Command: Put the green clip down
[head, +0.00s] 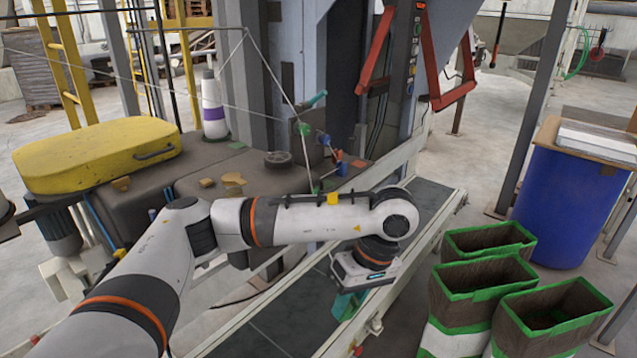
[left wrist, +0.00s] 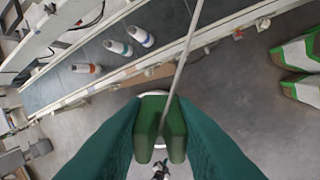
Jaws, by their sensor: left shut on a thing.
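My left gripper (head: 350,302) hangs pointing down beside the conveyor's near rail in the head view, its teal fingers partly hidden under the wrist. In the left wrist view the two teal fingers (left wrist: 160,145) are shut on a green, two-lobed piece, the green clip (left wrist: 153,108). It is held above the grey floor, just outside the conveyor edge. In the head view I cannot tell the clip apart from the teal fingers. My right gripper is not in view.
A dark conveyor belt (head: 275,325) runs beneath my left arm. Open green-rimmed sacks (head: 487,275) and a blue drum (head: 555,205) stand right. Small coloured pieces and cords hang near the brown machine (head: 245,165).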

